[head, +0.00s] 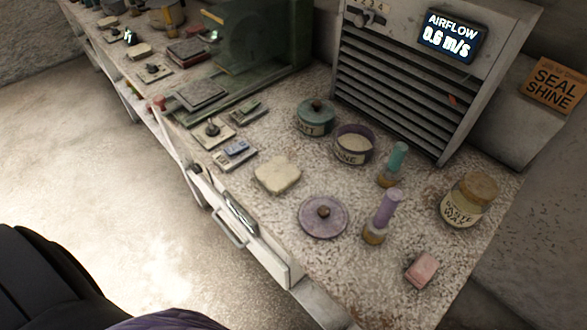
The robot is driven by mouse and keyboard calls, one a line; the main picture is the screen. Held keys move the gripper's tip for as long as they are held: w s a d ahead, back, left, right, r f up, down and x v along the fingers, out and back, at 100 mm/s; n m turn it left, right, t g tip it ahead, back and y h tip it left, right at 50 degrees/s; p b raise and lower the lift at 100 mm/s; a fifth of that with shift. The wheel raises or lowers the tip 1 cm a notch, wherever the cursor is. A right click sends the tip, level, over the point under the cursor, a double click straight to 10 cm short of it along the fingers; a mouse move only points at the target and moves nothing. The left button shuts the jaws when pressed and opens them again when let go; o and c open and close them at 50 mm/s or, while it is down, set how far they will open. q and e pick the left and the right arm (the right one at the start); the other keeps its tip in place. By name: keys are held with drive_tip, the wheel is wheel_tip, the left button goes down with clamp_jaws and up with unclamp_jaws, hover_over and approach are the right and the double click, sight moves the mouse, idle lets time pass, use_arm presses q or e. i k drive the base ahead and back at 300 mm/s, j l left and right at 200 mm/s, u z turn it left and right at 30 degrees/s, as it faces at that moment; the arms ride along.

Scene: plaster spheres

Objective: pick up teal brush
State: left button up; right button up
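The teal brush (393,164) stands upright on the speckled worktop (290,240), in front of the louvred airflow unit. Its teal handle points up and its tan bristle end is down on the surface. A similar purple brush (382,217) stands just in front of it, a little to the left and apart from it. Neither of my grippers shows in the head view. Nothing touches the teal brush.
A purple open tub (353,145), a teal lidded pot (315,117), a purple lid (323,217), a paste wax jar (468,200), a pink block (422,269) and a cream pad (277,175) surround the brushes. The airflow unit (400,75) stands behind. A drawer (240,222) is at the front edge.

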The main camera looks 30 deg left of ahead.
sight(388, 178)
drive_tip(key=j+z, duration=0.4)
drive_tip(key=k+j+z, duration=0.15)
drive_tip(key=j+z, duration=0.25)
drive_tip(key=k+j+z, duration=0.15)
drive_tip(key=j+z, duration=0.25)
